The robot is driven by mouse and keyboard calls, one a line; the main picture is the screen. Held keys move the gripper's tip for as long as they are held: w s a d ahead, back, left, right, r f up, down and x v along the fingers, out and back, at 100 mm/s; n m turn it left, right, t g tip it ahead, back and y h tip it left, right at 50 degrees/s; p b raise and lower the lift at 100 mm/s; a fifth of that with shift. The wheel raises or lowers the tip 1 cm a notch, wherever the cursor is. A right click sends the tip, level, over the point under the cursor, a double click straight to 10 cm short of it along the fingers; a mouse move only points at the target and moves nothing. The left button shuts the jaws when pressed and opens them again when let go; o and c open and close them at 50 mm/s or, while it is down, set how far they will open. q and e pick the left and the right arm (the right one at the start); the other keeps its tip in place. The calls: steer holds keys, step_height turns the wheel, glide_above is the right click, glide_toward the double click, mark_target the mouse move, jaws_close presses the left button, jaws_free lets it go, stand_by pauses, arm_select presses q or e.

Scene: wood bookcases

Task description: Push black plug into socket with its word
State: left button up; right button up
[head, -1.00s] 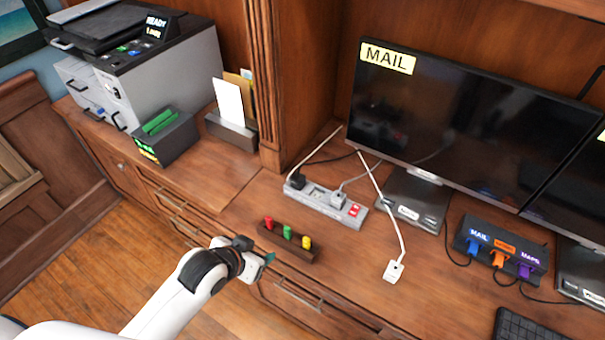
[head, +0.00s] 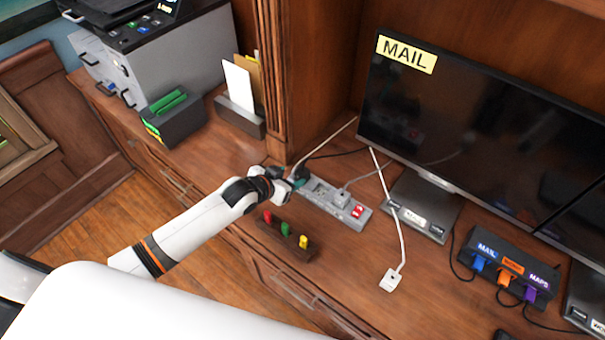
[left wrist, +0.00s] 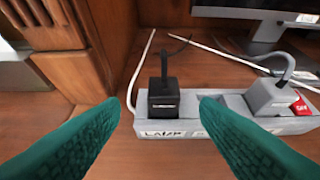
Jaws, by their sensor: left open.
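The black plug (left wrist: 164,103) stands upright at the left end of the grey power strip (left wrist: 225,125), with its cord rising behind it. A pale label on its front is too small to read. The strip's front label below it looks like "LAMP", partly unclear. In the head view the strip (head: 318,203) lies near the wooden pillar, and my gripper mostly hides the black plug. My left gripper (head: 291,180) is open at that end; its teal fingers (left wrist: 160,102) lie either side of the plug in the wrist view, apart from it. My right gripper is out of view.
A grey plug (left wrist: 270,95) and red switch (left wrist: 301,107) are farther right on the strip. A dark block with coloured pegs (head: 284,238) sits in front. A white plug (head: 390,280) lies loose on the desk. The monitor (head: 470,140) is marked MAIL.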

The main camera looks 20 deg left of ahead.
mark_target(300, 173)
arm_select(q)
steer(key=shift+x, duration=0.9)
steer(key=shift+w+d+f+p, duration=0.1)
steer(key=shift+w+d+p, duration=0.25)
steer(key=shift+w, duration=0.25)
steer(key=shift+x, duration=2)
steer(key=shift+s+d, duration=0.1)
